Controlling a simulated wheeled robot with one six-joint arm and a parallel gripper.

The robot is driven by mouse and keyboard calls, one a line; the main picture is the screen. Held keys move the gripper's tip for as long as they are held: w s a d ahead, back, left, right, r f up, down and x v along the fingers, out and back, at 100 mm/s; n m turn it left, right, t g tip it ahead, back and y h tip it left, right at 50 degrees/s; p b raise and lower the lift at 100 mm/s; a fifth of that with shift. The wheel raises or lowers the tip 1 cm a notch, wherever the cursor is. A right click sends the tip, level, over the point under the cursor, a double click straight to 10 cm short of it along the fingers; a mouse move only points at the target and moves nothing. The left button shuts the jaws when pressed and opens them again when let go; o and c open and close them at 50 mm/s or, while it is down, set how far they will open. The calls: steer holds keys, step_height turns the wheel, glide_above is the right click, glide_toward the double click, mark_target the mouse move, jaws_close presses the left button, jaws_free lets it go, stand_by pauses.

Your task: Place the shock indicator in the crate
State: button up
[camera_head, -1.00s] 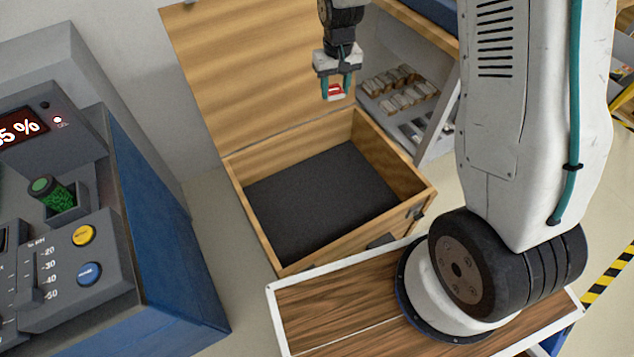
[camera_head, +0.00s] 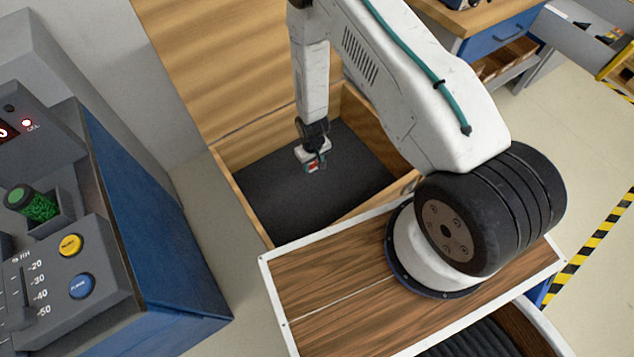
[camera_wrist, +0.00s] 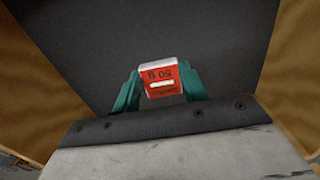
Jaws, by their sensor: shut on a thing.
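The shock indicator (camera_wrist: 163,83) is a small red and white block marked "50 g". My gripper (camera_wrist: 160,88) is shut on it, with a teal finger on each side. In the head view my gripper (camera_head: 313,167) is low inside the wooden crate (camera_head: 243,203), over its dark floor, and the indicator shows only as a small red patch. In the wrist view the dark crate floor (camera_wrist: 130,35) lies behind the indicator. I cannot tell whether the indicator touches the floor.
The crate's raised wooden lid (camera_head: 200,70) stands behind it. A blue and grey control cabinet (camera_head: 130,230) with buttons is at the left. A blue-drawer workbench (camera_head: 500,38) is at the upper right. The crate floor around my gripper looks clear.

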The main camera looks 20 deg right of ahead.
step_height(320, 180, down, 5)
steer(key=s, duration=0.3)
glide_above(316, 193)
step_height(316, 193, down, 4)
steer(key=shift+f, duration=0.15)
steer(key=shift+w+f, duration=0.1)
steer(key=shift+f, duration=2.4)
steer(key=shift+f, duration=0.15)
steer(key=o, duration=0.9)
steer(key=shift+o, duration=0.2)
